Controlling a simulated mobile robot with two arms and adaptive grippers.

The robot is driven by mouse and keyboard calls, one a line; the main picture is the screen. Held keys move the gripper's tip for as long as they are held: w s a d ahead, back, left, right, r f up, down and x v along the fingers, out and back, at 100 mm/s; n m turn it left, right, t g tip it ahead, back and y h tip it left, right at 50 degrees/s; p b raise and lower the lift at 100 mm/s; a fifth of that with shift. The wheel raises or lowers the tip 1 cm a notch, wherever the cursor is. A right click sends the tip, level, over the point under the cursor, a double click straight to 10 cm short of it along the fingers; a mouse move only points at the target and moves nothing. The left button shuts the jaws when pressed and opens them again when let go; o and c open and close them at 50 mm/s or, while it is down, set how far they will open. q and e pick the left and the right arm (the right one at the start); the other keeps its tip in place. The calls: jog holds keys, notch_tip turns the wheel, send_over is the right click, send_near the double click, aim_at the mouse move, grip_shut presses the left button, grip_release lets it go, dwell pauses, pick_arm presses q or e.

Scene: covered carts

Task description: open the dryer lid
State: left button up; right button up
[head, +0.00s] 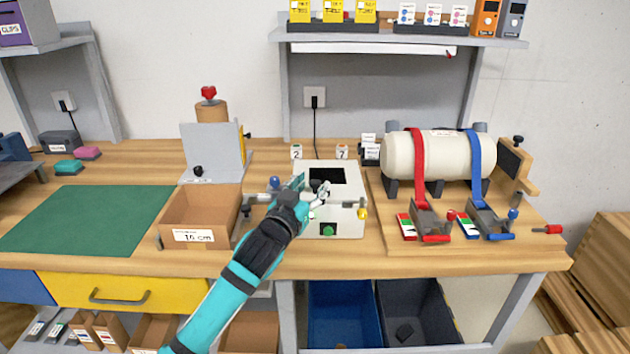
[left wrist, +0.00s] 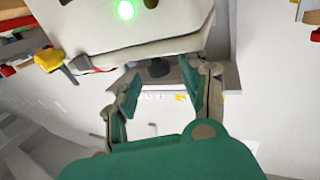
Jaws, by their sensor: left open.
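The dryer is a white box (head: 345,218) in the middle of the bench, with a dark window (head: 327,175) in its top and a green button on its front. In the left wrist view its white body (left wrist: 130,25) fills the top, with the button lit green. My left gripper (head: 313,187) is over the left part of the dryer's top, fingers open. A small black knob (left wrist: 158,68) shows between the open fingers (left wrist: 165,95), seemingly untouched. The gripper hides part of the dryer's top in the head view. My right gripper is not in view.
A cardboard box (head: 198,230) stands left of the dryer, close to my left arm. A strapped white tank (head: 440,155) stands to the right. A grey shelf (head: 380,40) hangs behind. The green mat (head: 80,220) at the left is bare.

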pick_arm(q)
jog(key=shift+x, duration=1.3)
jog(key=shift+c, duration=0.2)
grip_shut()
jog(key=shift+w+d+f, duration=0.1)
jog(key=shift+w+f, duration=0.05)
jog(key=shift+f, duration=0.15)
